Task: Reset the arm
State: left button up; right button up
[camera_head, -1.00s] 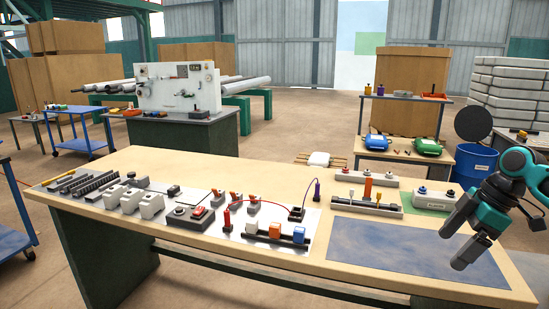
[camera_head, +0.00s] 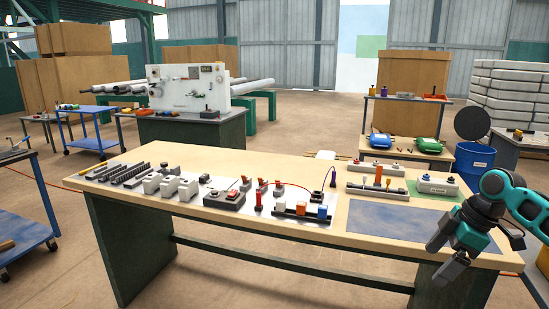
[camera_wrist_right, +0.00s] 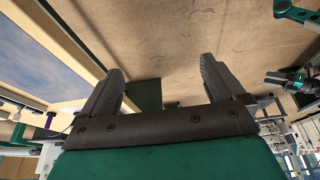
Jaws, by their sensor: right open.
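My right gripper (camera_head: 447,256) is at the right edge of the workbench (camera_head: 260,165) in the head view, near the front right corner. Its fingers point down and to the left. In the right wrist view the two fingers (camera_wrist_right: 160,85) stand well apart with nothing between them. My left gripper is not in view in the head view.
The bench carries several terminal blocks, switches and connectors on a white panel (camera_head: 215,185). A blue-grey mat (camera_head: 385,222) lies bare at the bench's right. A blue barrel (camera_head: 472,165) stands behind on the right. A blue cart (camera_head: 20,240) stands at the left.

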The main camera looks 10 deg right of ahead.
jog(key=s+a+f+m+t, duration=0.1)
jog(key=a+f, duration=0.6)
jog(key=f, duration=0.3)
jog(key=s+a+f+m+t, duration=0.1)
jog(key=a+f+m, duration=0.1)
jog(key=a+f, duration=0.65)
jog(key=s+a+f+m+t, duration=0.2)
jog(key=s+a+m+t, duration=0.1)
jog(key=s+a, duration=0.2)
jog(key=s+a+f+m+t+h, duration=0.1)
jog(key=s+a+f+m+t, duration=0.1)
jog(key=s+a, duration=0.3)
jog(key=s+m+t, duration=0.1)
jog(key=s, duration=0.3)
jog(key=shift+a+f, duration=0.15)
jog(key=shift+f, duration=0.1)
jog(key=shift+s, duration=0.1)
